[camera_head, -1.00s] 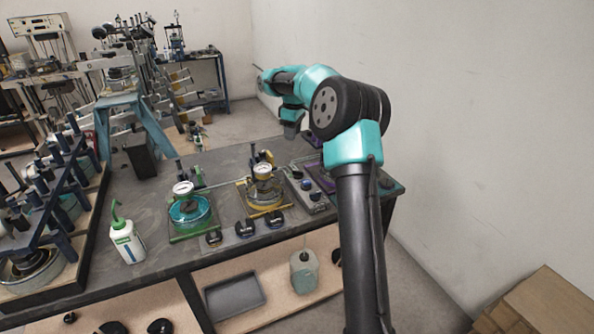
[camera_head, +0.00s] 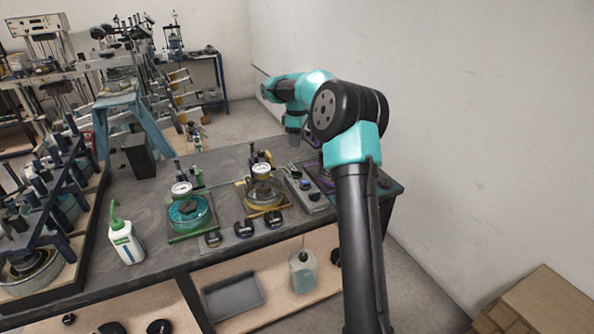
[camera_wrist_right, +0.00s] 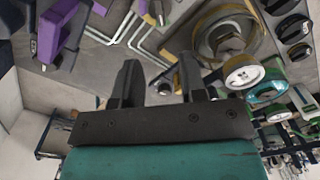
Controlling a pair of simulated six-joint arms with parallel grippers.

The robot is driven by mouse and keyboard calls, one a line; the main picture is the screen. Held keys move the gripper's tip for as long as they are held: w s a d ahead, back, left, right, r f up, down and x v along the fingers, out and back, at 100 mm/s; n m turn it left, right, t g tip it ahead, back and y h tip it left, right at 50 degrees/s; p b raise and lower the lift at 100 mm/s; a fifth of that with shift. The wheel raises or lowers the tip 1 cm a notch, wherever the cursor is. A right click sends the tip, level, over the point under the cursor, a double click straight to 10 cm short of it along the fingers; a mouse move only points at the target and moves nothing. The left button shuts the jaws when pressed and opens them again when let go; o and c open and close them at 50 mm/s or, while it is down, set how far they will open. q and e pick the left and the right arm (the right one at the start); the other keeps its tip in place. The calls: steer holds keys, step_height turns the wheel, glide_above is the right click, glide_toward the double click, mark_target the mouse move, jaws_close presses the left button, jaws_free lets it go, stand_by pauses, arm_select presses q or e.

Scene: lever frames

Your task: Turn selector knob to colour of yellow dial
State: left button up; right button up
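The yellow dial (camera_head: 264,196) stands on the bench, a round vessel in a yellow frame with a white gauge; it also shows in the right wrist view (camera_wrist_right: 228,36). Black knobs sit along the bench's front, one (camera_head: 243,229) on a grey plate between the teal and yellow dials. A grey box (camera_head: 305,188) with small dark controls is right of the yellow dial. I cannot tell which knob is the selector. My right gripper (camera_wrist_right: 158,82) is open and empty, fingers apart, above the bench behind the grey box. My left gripper is not in view.
A teal dial (camera_head: 188,211) stands left of the yellow one. A purple-framed unit (camera_head: 320,174) is partly hidden by my right arm. A white bottle (camera_head: 126,242) with a green spout stands at the bench's left. Dark racks (camera_head: 45,190) crowd the far left.

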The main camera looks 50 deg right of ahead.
mark_target(297, 171)
step_height(297, 171, down, 13)
steer(key=shift+f, duration=0.1)
stand_by(0.4)
jaws_close()
